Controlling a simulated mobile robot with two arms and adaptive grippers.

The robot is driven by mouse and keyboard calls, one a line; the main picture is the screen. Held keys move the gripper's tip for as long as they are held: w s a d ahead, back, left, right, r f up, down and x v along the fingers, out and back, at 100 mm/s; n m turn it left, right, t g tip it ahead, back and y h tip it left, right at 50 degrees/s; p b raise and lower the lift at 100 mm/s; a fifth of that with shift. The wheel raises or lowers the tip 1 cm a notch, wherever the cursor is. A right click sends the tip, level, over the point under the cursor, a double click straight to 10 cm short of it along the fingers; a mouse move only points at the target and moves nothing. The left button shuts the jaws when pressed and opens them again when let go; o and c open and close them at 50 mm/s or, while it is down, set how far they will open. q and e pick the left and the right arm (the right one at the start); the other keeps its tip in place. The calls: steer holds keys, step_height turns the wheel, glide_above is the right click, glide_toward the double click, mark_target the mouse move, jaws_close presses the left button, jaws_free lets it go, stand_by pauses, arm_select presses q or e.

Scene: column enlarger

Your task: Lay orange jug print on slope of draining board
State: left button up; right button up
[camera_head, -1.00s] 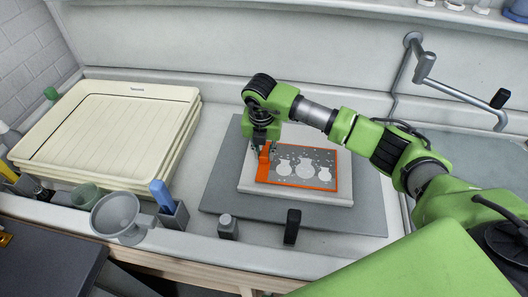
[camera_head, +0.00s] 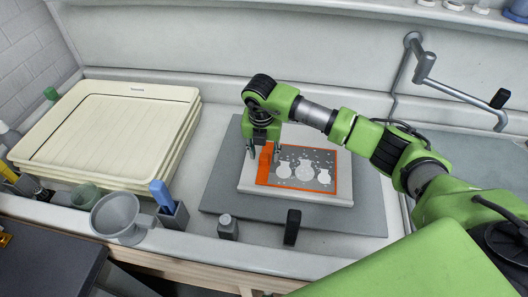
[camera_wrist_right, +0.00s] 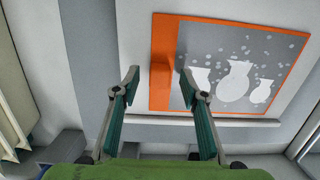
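The orange jug print (camera_head: 310,165) has a grey picture with pale jugs, an orange border and a raised orange tab (camera_head: 265,165) on its left side. It lies on a pale slab (camera_head: 300,194) on a grey board (camera_head: 225,185). I cannot tell which surface is the draining board's slope. My right gripper (camera_head: 264,151) is open at the tab, its fingers spread to either side. The right wrist view shows the open fingertips (camera_wrist_right: 160,75) around the tab's position, with the print (camera_wrist_right: 235,75) to the right. My left gripper is not in view.
Stacked cream trays (camera_head: 110,125) stand at the left. A grey funnel-like cup (camera_head: 118,215), a holder with a blue item (camera_head: 170,210), a small grey bottle (camera_head: 228,228) and a black upright piece (camera_head: 292,227) line the front. A metal crank-like arm (camera_head: 425,68) is on the back wall.

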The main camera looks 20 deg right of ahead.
steer(key=shift+r, duration=0.15)
steer(key=shift+s+a+r+p, duration=0.1)
steer(key=shift+s+r+p, duration=0.05)
steer(key=shift+r+p, duration=0.95)
steer(key=shift+s+a+r+p, duration=0.2)
steer(key=shift+r+p, duration=0.5)
steer(key=shift+r, duration=0.75)
steer(key=shift+s+a+r+p, duration=0.1)
steer(key=shift+s+r+p, duration=0.05)
steer(key=shift+r+p, duration=0.95)
steer(key=shift+r, duration=0.3)
step_height(320, 180, up, 12)
steer(key=s, duration=0.1)
steer(key=shift+s+a+f, duration=0.2)
steer(key=shift+s+a, duration=0.05)
steer(key=shift+a, duration=0.2)
